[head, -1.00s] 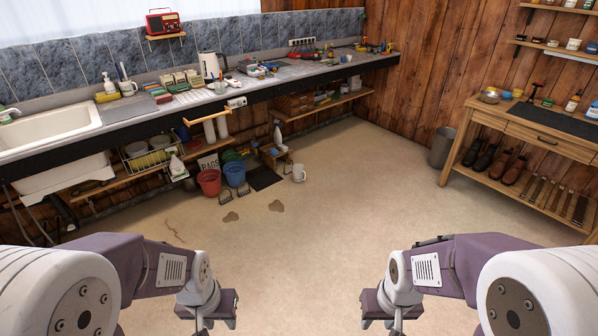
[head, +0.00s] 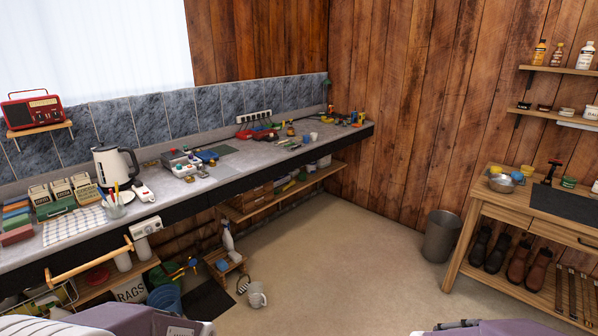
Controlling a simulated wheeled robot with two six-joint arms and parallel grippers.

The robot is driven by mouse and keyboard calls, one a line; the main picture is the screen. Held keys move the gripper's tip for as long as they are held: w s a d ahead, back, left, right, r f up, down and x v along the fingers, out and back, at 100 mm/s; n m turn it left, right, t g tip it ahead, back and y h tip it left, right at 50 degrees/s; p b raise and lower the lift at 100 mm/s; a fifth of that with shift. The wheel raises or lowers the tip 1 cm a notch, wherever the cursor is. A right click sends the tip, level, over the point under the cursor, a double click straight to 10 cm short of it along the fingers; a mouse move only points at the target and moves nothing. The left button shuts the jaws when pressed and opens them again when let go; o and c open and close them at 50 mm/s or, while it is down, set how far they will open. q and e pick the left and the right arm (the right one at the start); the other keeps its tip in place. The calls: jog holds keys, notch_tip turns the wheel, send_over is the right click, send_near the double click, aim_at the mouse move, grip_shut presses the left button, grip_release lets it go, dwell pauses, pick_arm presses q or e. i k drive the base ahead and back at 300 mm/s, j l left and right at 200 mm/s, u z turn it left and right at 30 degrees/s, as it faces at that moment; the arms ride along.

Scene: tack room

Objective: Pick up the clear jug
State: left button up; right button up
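A pale, greyish jug (head: 257,298) with a side handle stands on the floor in the lower middle of the head view. It may be the clear jug, but I cannot tell for sure that it is see-through. Parts of my two arms show along the bottom edge of the view. Both of my grippers are out of view, so neither is seen touching the jug.
The long counter (head: 190,192) carries a white kettle (head: 116,166) and small tools. Beside the jug are a small wooden stool (head: 226,268) and a blue bucket (head: 165,299). A grey bin (head: 440,237) and wooden bench (head: 490,205) stand right. The middle floor is clear.

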aim_at(257, 301)
jog(key=i+l+u, duration=0.1)
jog(key=i+u, duration=0.25)
jog(key=i, duration=0.25)
jog(key=i+l+u, duration=0.35)
jog(key=i, duration=0.2)
jog(key=i+l+u, duration=0.35)
jog(key=i, duration=0.2)
jog(key=i+l+u, duration=0.7)
jog(key=l, duration=0.2)
jog(key=i+l+u, duration=0.2)
jog(key=l, duration=0.2)
jog(key=l+u, duration=0.25)
jog(key=i+l, duration=0.05)
jog(key=l, duration=0.05)
